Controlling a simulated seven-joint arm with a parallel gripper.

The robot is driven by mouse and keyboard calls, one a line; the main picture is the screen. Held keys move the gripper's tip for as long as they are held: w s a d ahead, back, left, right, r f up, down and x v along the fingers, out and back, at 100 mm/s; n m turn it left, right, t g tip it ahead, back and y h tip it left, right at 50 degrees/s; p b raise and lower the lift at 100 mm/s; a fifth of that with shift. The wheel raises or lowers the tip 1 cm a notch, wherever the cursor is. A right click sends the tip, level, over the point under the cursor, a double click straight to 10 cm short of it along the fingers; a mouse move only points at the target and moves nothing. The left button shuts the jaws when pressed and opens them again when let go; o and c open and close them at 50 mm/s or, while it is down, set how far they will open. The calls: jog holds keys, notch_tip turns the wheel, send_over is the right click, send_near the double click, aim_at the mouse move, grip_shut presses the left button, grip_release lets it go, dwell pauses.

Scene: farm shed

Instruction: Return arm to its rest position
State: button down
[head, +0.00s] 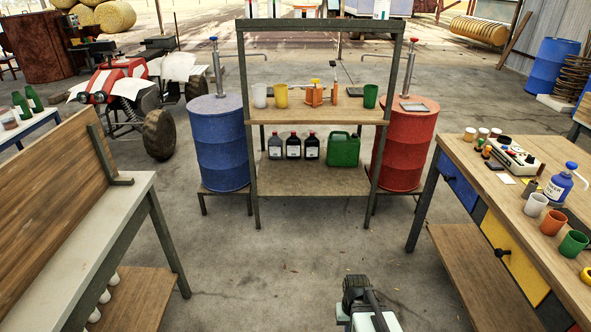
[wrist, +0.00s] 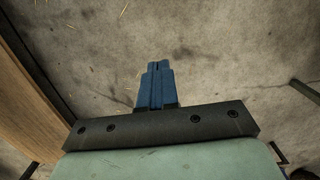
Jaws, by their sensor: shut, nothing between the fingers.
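My gripper shows in the wrist view with its two blue fingers (wrist: 157,68) together and nothing between them. It hangs over bare concrete floor. In the head view part of my arm (head: 365,308) shows at the bottom, right of the middle, in the open floor between the benches. The fingertips cannot be made out in the head view.
A shelf rack (head: 315,186) with cups, bottles and a green canister stands ahead, between a blue drum (head: 218,145) and a red drum (head: 405,150). A workbench (head: 462,158) with cups is at the right, a pale-topped bench (head: 85,235) at the left. The floor between is clear.

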jog(key=s+f+g, duration=0.2)
jog(key=s+f, duration=0.5)
jog(key=s, duration=0.5)
jog(key=s+f+g, duration=0.3)
jog(key=s+f, duration=0.5)
jog(key=s, duration=0.5)
jog(key=shift+f+g, duration=0.15)
jog(key=shift+g, duration=0.15)
jog(key=shift+s, duration=0.1)
dwell(0.9)
